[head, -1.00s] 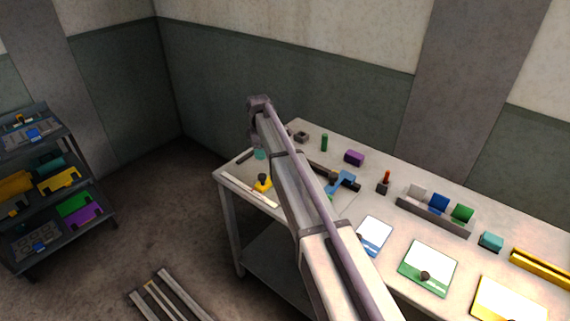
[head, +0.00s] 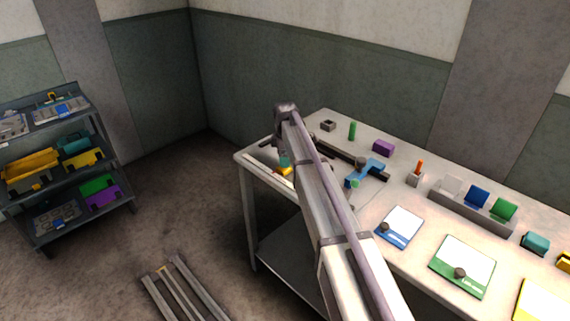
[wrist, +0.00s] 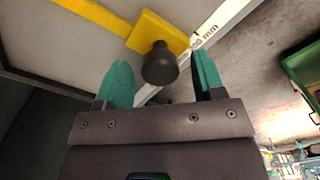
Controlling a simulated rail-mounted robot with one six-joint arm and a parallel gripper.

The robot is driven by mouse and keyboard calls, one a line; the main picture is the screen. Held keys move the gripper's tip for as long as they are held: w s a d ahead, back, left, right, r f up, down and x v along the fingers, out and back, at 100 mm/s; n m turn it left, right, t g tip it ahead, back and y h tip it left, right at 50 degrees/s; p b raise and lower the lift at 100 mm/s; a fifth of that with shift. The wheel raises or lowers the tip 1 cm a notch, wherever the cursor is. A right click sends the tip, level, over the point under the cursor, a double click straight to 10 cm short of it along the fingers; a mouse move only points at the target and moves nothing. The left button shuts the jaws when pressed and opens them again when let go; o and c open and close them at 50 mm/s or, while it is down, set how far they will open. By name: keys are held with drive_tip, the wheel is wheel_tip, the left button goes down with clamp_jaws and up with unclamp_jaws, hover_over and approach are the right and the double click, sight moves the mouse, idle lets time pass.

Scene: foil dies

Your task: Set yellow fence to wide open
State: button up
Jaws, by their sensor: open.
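The yellow fence (wrist: 150,32) is a flat yellow block with a dark round knob (wrist: 160,64), lying against a white scale strip (wrist: 218,22) marked in mm. In the head view only a bit of the yellow fence (head: 286,171) shows beside my arm, at the table's left end. My gripper (wrist: 161,60) is open, with a teal finger on each side of the knob in the wrist view. Gaps show between the knob and both fingers. I cannot tell how deep the knob sits between them. In the head view a teal fingertip (head: 283,160) shows just above the fence.
A dark bar with a blue clamp-like part (head: 366,172) lies right of my arm. A purple block (head: 383,147), a green cylinder (head: 352,131) and a small dark box (head: 328,125) stand behind. A shelf rack (head: 88,160) stands at left. A yellow stripe (wrist: 95,13) crosses the wrist view.

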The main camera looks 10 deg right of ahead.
drive_tip(key=shift+r, duration=0.15)
drive_tip(key=shift+c, duration=0.4)
clamp_jaws()
drive_tip(key=s+d, duration=0.1)
drive_tip(key=s, duration=0.1)
drive_tip(key=s+d, duration=0.3)
drive_tip(key=s, duration=0.1)
drive_tip(key=shift+s+d, duration=0.15)
drive_tip(key=shift+s, duration=0.05)
drive_tip(key=shift+o, duration=0.4)
unclamp_jaws()
drive_tip(key=shift+w, duration=0.1)
wheel_tip(320, 180, up, 11)
drive_tip(key=p, duration=1.1)
